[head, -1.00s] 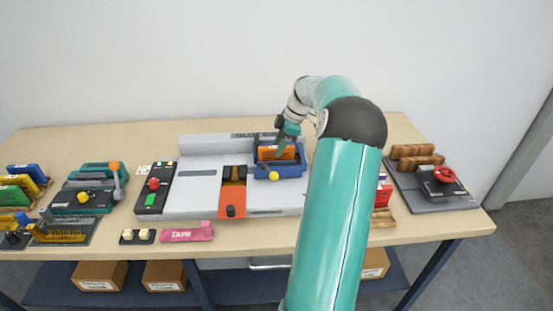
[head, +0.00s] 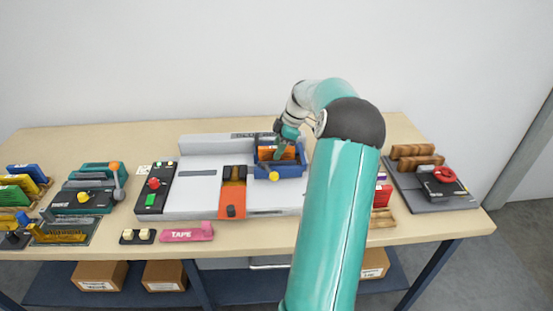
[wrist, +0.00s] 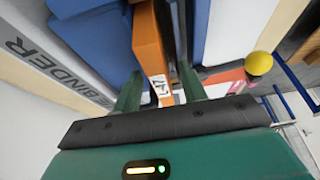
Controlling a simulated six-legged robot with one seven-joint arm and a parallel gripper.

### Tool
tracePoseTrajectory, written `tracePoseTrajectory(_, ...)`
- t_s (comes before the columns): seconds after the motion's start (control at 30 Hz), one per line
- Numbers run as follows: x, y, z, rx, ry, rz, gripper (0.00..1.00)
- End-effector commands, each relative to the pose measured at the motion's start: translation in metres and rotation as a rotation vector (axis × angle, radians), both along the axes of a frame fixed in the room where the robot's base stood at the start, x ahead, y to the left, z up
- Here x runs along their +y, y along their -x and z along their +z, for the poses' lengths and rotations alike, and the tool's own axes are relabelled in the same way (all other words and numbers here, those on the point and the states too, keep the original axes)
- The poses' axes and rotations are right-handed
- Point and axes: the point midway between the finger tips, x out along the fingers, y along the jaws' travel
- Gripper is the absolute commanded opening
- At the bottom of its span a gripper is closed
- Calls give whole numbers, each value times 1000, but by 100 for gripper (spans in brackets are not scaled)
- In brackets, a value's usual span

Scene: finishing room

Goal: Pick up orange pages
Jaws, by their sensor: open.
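The orange pages (head: 288,154) stand as a slim block in the blue holder (head: 291,171) of the grey binder machine (head: 197,190). In the wrist view the orange pages (wrist: 150,45) show a white label on their near end. My gripper (head: 280,151) is at the holder, in front of part of the pages. In the wrist view my gripper (wrist: 161,72) is open, with one green finger on each side of the orange block. I cannot tell whether either finger touches it. The block's lower part is hidden inside the holder.
A yellow knob (head: 274,176) is on the holder's front. An orange plate (head: 232,204) lies left of it. A pink tape box (head: 187,232) is at the table's front edge. A grey board with a red knob (head: 444,174) stands at the right.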

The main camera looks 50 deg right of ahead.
Motion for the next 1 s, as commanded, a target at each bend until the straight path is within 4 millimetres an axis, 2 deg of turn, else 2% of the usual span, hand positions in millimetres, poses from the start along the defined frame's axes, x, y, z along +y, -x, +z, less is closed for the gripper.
tracePoseTrajectory(0.07, 0, 0, 0, 0, 0, 0, 42)
tracePoseTrajectory(0.1, 0, 0, 0, 0, 0, 0, 38)
tracePoseTrajectory(0.3, 0, 0, 0, 0, 0, -1, 0)
tracePoseTrajectory(0.77, 0, 0, 4, 0, 0, -1, 0)
tracePoseTrajectory(1.0, -1, 0, 29, -1, 3, 0, 0)
